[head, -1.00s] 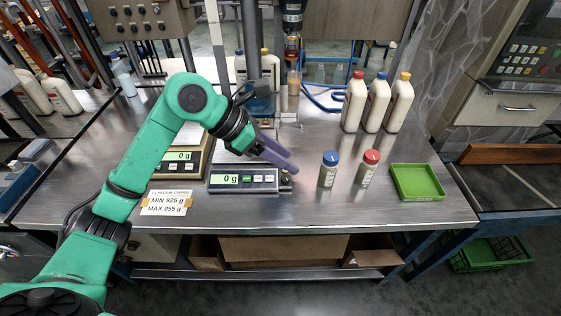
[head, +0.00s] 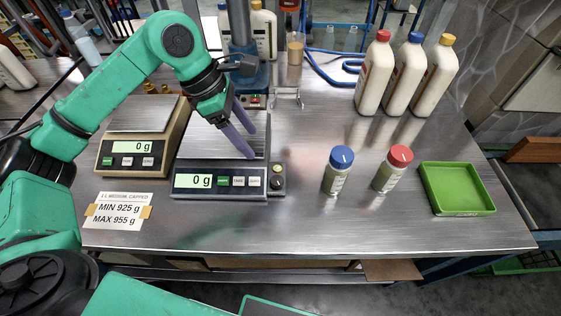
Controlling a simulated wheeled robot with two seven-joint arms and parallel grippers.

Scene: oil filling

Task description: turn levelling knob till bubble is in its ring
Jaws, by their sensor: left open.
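The front scale (head: 192,187) reads 0 g. On its right side is a small block with a dark round levelling knob (head: 277,183). A small round bubble level (head: 277,169) sits just behind the knob; it is too small to tell where the bubble lies. My left gripper (head: 251,143) has purple fingers and is open and empty. It is over the right part of the scale's pan (head: 190,147), behind and left of the knob, apart from it. My right gripper is out of view.
A second scale (head: 122,165) stands at the left, behind a weight label (head: 118,211). Blue-capped (head: 338,172) and red-capped (head: 391,170) jars and a green tray (head: 455,188) stand at the right. White bottles (head: 404,75) stand behind. The table front is clear.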

